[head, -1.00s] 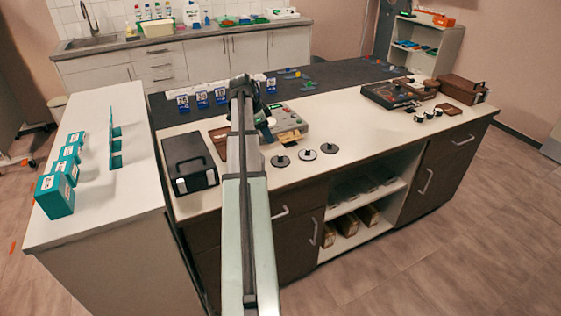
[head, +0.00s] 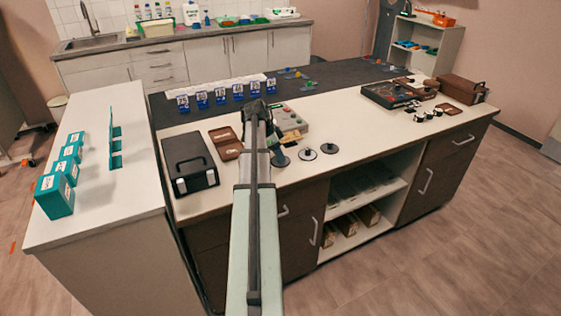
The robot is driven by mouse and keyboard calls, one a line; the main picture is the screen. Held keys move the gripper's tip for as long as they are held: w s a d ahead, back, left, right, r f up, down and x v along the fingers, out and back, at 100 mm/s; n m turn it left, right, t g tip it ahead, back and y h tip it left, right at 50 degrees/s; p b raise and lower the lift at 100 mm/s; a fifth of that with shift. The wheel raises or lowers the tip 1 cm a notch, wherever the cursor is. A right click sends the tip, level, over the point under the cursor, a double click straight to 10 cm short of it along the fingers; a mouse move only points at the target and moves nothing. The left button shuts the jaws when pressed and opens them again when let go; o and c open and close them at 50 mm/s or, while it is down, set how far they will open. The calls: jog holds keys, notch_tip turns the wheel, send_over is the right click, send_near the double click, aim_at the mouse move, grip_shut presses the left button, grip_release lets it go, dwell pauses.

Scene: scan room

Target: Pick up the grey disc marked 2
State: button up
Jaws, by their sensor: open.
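Three small round discs with dark knobs sit in a row on the pale counter in the head view: a left disc (head: 280,160), a middle disc (head: 307,155) and a right disc (head: 329,149). The middle one looks lighter around its knob. Their markings are too small to read, so I cannot tell which is marked 2. My arm reaches up the middle of the view and hides a little of the counter beside the left disc. My gripper (head: 256,106) is open, beyond and to the left of the discs, and its fingertips are hard to make out.
A black case (head: 190,160) and a brown open box (head: 226,143) stand left of my arm. A grey device (head: 291,119) is just right of my gripper. Several blue numbered holders (head: 220,96) line the dark mat. Counter space right of the discs is clear.

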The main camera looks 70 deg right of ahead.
jog(key=shift+s+d+f, duration=0.1)
jog(key=shift+s+f, duration=0.05)
jog(key=shift+f, duration=0.25)
jog(key=shift+c, duration=0.2)
grip_shut()
